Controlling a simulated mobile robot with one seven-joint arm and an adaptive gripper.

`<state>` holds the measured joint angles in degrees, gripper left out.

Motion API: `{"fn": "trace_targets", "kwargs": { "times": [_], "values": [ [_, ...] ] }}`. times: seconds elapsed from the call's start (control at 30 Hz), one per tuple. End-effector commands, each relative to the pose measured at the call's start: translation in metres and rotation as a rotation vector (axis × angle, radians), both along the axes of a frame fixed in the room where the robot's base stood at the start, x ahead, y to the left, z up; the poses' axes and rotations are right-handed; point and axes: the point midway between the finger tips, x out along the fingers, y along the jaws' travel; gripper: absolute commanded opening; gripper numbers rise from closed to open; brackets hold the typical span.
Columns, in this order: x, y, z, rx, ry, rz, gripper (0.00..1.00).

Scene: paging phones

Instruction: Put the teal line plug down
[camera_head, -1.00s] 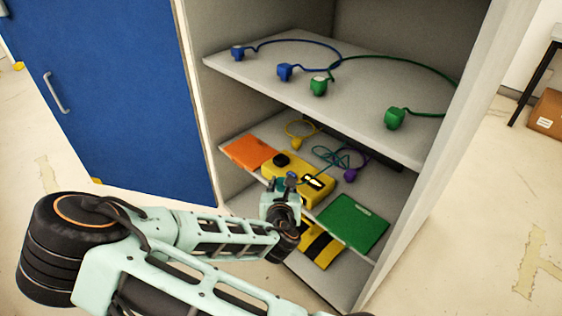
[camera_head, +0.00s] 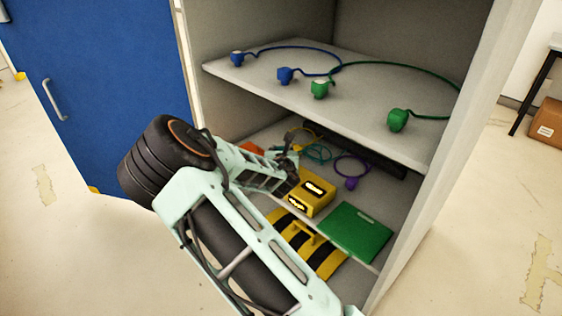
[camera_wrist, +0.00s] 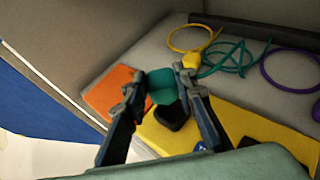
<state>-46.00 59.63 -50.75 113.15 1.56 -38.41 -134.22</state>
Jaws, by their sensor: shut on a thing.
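The teal line plug (camera_wrist: 161,87) is between the fingertips of my gripper (camera_wrist: 156,86) in the wrist view. My gripper is shut on it. Its teal cable (camera_wrist: 232,62) lies in loops to the right, and shows in the head view (camera_head: 319,153). In the head view my gripper (camera_head: 290,157) is inside the cabinet above the middle shelf, and the plug is hidden behind my arm. A yellow box (camera_head: 318,186) with a black round part (camera_wrist: 172,119) is just nearer than the plug. An orange pad (camera_wrist: 106,96) lies left of it. I cannot tell the plug's height.
A yellow plug (camera_wrist: 193,61) and a purple cable (camera_wrist: 272,71) lie close on the right. A green pad (camera_head: 352,235) lies at the shelf front. The upper shelf (camera_head: 260,73) with blue and green plugs hangs above. The cabinet's blue door (camera_head: 110,90) stands open.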

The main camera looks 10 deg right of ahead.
Motion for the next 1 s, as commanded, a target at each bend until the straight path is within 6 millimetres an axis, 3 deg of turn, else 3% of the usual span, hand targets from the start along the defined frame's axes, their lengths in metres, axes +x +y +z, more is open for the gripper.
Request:
{"fn": "trace_targets", "kwargs": {
  "times": [0.3, 0.73, 0.77, 0.9, 1.0],
  "values": [
    [0.001, -0.001, -0.036, 0.001, 0.000, -0.001, 0.01],
    [0.001, 0.000, -0.041, 0.000, 0.000, 0.000, 0.01],
    [0.001, 0.000, -0.040, 0.000, 0.000, 0.000, 0.29],
    [0.001, 0.000, -0.039, 0.001, 0.000, 0.000, 0.43],
    [0.000, 0.000, -0.039, 0.001, 0.000, 0.000, 0.43]
  ]
}}
